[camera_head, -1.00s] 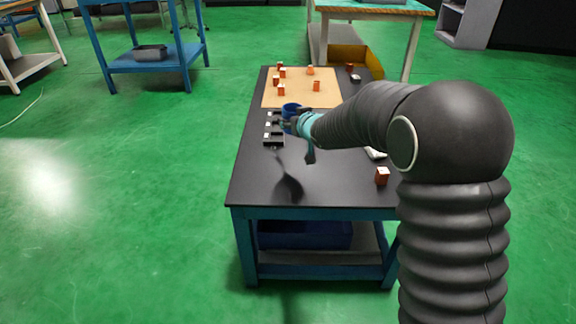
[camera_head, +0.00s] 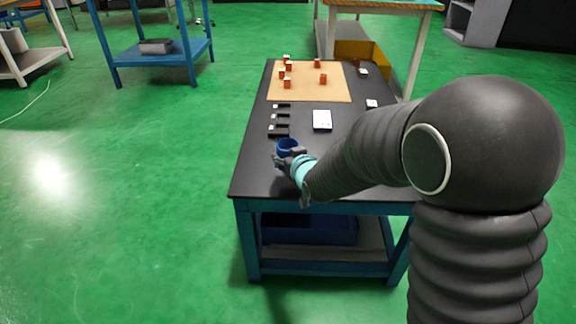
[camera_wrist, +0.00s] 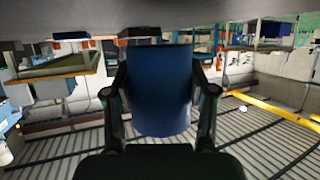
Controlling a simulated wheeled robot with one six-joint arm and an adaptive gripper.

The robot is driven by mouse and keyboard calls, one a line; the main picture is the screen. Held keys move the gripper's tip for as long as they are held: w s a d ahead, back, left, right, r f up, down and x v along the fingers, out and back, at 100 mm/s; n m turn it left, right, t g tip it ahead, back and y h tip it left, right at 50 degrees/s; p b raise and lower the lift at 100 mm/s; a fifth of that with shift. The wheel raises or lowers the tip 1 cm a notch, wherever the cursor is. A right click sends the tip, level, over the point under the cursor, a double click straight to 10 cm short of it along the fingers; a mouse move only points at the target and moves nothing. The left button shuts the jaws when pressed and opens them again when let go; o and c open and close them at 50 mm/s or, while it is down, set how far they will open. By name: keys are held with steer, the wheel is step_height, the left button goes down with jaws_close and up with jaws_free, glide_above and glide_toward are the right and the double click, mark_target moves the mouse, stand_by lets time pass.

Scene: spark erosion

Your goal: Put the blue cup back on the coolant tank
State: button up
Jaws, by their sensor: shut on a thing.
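The blue cup (camera_head: 287,145) is in my gripper (camera_head: 287,158), over the near left part of the black table (camera_head: 252,170). In the wrist view the blue cup (camera_wrist: 160,90) fills the middle, with a finger of my gripper (camera_wrist: 160,100) against each side. From the head view I cannot tell whether the cup touches the tabletop. I cannot make out which thing is the coolant tank in either view.
A tan mat (camera_head: 310,92) with several orange blocks lies at the table's far end. Black holders (camera_head: 279,120) stand along its left edge, and a white box (camera_head: 322,120) stands mid-table. A blue bin (camera_head: 310,229) is on the lower shelf.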

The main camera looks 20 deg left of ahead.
steer(key=shift+f, duration=1.45)
steer(key=shift+f, duration=0.2)
steer(key=o, duration=1.3)
steer(key=shift+r, duration=0.15)
steer(key=shift+s+d+r, duration=0.1)
steer(key=shift+r, duration=0.05)
steer(key=v, duration=1.1)
steer(key=shift+s+d+r, duration=0.1)
steer(key=shift+s+d, duration=0.1)
steer(key=shift+s, duration=0.1)
